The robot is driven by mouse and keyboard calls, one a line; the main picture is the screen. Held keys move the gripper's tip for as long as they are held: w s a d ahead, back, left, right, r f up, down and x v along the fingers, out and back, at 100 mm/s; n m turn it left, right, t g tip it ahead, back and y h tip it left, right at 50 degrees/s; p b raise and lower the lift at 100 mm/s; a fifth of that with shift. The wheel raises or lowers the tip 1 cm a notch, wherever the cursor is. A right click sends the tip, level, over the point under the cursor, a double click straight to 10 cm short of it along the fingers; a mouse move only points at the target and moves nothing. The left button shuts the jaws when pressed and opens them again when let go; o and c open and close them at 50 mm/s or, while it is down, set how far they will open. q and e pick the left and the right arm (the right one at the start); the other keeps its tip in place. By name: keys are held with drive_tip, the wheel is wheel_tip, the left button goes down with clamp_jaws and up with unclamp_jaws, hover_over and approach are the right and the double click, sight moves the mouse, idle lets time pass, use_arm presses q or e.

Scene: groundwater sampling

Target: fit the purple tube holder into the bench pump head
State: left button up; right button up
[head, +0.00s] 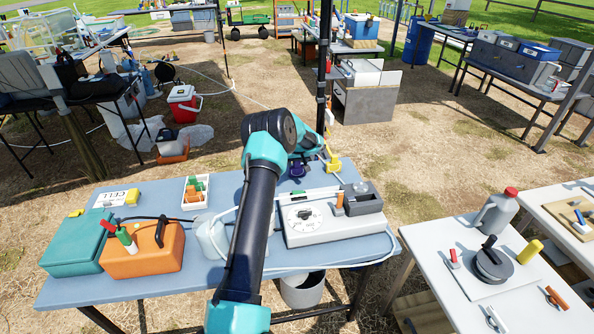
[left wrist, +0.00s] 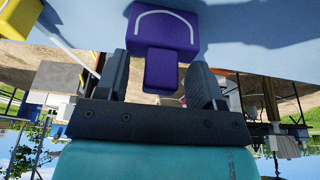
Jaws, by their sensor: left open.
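The purple tube holder (left wrist: 165,30) shows in the left wrist view as a purple block with a white curved line and a narrower purple stem. In the head view the holder (head: 296,170) is a small purple shape at the table's back edge, partly hidden by my arm. My left gripper (left wrist: 160,64) is open, with one finger on each side of the stem and gaps visible between. The white bench pump (head: 294,236) has a dial on its front; a dark grey unit (head: 368,203) with an orange piece sits at its right. My right gripper is not in view.
On the blue table (head: 190,292) are a teal case (head: 78,243), an orange case (head: 140,262), a white tray (head: 184,198) and a pale jug (head: 211,236). A yellow object (head: 333,163) is right of the holder. A white table (head: 425,240) stands at right.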

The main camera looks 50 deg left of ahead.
use_arm(q)
drive_tip(key=c, duration=1)
drive_tip(key=shift+r, duration=0.1)
wheel_tip(320, 180, up, 10)
drive_tip(key=shift+f, duration=0.1)
idle(0.5)
